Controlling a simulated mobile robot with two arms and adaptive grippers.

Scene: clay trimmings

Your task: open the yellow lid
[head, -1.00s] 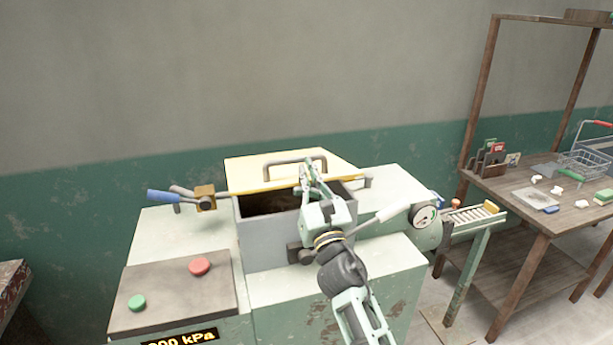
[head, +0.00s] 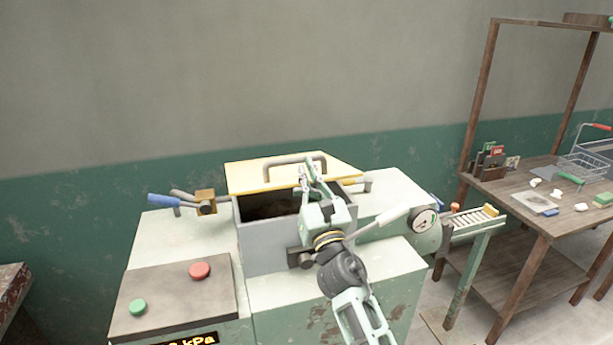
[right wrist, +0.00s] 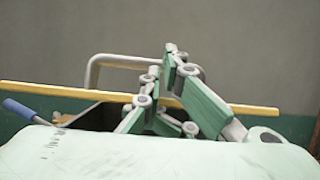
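The yellow lid (head: 245,176) is tipped up and leans back behind the grey box (head: 270,245) on the machine, whose dark inside shows. A grey bar handle (head: 290,160) is on the lid. In the right wrist view the lid (right wrist: 60,92) shows as a thin yellow edge, with the handle (right wrist: 92,72) above it. My right gripper (head: 308,168) is over the box opening, in front of the lid near the handle's right end. In the right wrist view its fingers (right wrist: 165,70) overlap the lid; touch and finger gap are unclear. My left gripper is out of view.
A blue-handled lever (head: 165,200) stands left of the box. Red (head: 199,270) and green (head: 137,307) buttons are on the front panel. A gauge (head: 424,220) and a roller chute (head: 475,218) are at the right. A wooden bench (head: 510,195) holds a wire basket (head: 585,165).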

